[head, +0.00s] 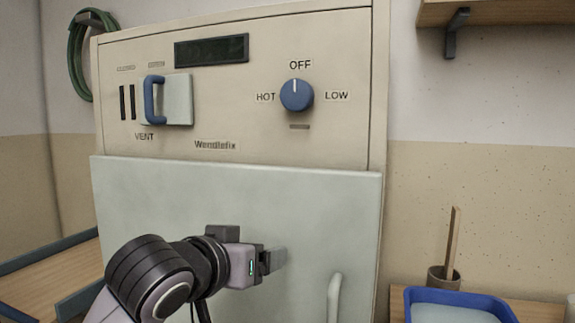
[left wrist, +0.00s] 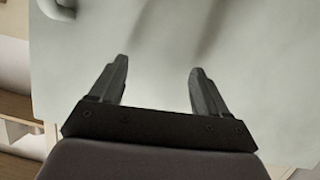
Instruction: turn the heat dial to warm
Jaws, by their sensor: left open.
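The heat dial (head: 297,95) is a round blue knob on the upper right of the beige control panel. Its white pointer line points up at OFF. HOT is printed to its left and LOW to its right; I see no label reading warm. My left gripper (head: 272,260) is in front of the pale door, below and a little left of the dial, apart from it. In the left wrist view the left gripper (left wrist: 157,82) has its two fingers spread with nothing between them. My right gripper is in neither view.
The pale door (head: 150,200) below the panel has an upright handle (head: 334,298). A blue vent handle (head: 152,100) juts out left of the dial. A blue tub (head: 455,306) and a pot with a wooden stick (head: 444,277) stand at lower right. A shelf bracket (head: 456,33) hangs upper right.

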